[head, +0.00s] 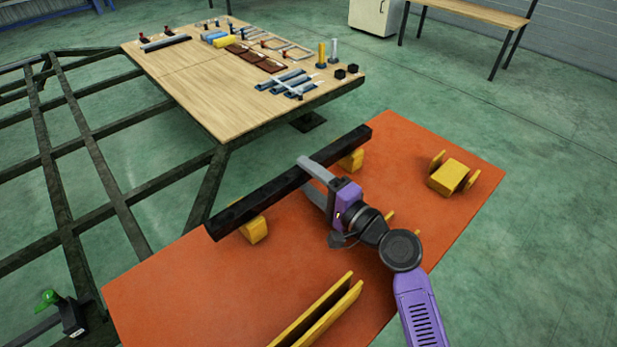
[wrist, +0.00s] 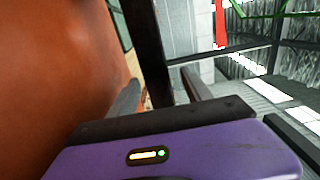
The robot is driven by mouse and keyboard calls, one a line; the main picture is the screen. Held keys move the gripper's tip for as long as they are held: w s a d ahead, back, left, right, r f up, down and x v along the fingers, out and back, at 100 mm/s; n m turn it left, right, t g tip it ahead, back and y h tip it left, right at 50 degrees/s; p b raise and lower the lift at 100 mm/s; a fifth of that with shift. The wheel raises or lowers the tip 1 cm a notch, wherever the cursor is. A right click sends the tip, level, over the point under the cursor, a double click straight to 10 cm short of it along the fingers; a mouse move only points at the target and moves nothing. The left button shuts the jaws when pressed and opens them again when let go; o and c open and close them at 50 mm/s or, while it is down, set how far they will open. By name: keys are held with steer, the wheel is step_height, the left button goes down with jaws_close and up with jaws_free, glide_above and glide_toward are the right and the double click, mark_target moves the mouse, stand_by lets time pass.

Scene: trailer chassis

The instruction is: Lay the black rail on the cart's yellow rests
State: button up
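The black rail (head: 270,194) lies slantwise along the far side of the orange cart top (head: 190,280). It appears to rest across two yellow rests, one near its left end (head: 254,230) and one near its right end (head: 352,160); the exact contact is partly hidden by the rail. My gripper (head: 305,176) is at the middle of the rail, its grey fingers apart. In the wrist view, the rail (wrist: 148,45) runs up between the fingers (wrist: 164,92), with a narrow gap visible on each side.
A yellow bracket (head: 452,177) stands at the cart's right, and two long yellow strips (head: 318,318) at its front. A wooden board (head: 190,90) with several parts and tools lies behind, on a dark chassis frame (head: 95,150). The cart's left area is clear.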

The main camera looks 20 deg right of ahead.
steer(key=shift+f, duration=0.2)
steer(key=shift+s+d, duration=0.1)
steer(key=shift+s, duration=0.15)
steer(key=v, duration=0.6)
steer(key=shift+s+d+r+b, duration=0.1)
steer(key=shift+s+b, duration=0.25)
steer(key=shift+s, duration=0.05)
steer(key=shift+s+r, duration=0.1)
steer(key=shift+s, duration=0.15)
